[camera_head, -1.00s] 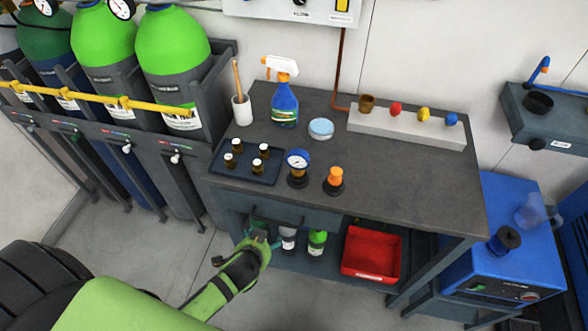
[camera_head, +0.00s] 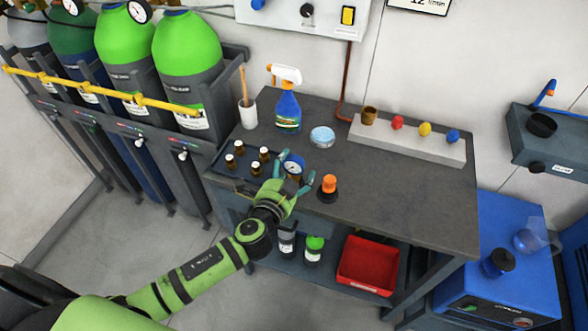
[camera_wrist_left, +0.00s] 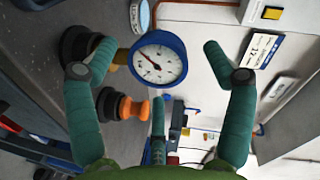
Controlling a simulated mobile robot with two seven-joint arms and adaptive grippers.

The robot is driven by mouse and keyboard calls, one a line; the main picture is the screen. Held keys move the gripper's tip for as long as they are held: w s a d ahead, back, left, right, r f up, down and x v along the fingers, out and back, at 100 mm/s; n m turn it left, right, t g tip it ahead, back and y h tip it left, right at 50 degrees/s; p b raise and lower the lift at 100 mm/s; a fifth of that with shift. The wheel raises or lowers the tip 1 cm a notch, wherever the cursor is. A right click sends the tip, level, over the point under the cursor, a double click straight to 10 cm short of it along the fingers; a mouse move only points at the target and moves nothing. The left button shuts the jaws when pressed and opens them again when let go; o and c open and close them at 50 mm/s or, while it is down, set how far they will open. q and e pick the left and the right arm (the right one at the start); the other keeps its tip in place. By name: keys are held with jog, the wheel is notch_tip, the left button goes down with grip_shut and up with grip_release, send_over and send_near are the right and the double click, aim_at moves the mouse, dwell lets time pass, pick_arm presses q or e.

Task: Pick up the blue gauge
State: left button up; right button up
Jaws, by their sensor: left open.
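The blue gauge (camera_head: 293,167) has a round white dial with a blue rim and stands upright on the bench near its front edge. Its dial (camera_wrist_left: 158,58) faces the left wrist camera, and its dark base (camera_wrist_left: 80,45) shows behind a finger. My left gripper (camera_head: 293,182) is open at the gauge, with its teal fingers spread to either side of it in the head view. My right gripper is not in view.
An orange-topped fitting (camera_head: 329,186) stands close to the right of the gauge. A dark tray (camera_head: 230,172) with several small brown bottles is to the left. A spray bottle (camera_head: 288,110) and a round tin (camera_head: 322,136) stand behind.

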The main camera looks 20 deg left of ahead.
pick_arm(q)
jog(key=shift+w+d+f, duration=0.1)
jog(key=shift+w+f, duration=0.05)
jog(key=shift+w, duration=0.45)
jog(key=shift+w+f, duration=0.1)
jog(key=shift+w, duration=0.5)
jog(key=c, duration=1.5)
jog(key=shift+r, duration=0.1)
jog(key=shift+c, duration=0.2)
jog(key=shift+r, duration=0.1)
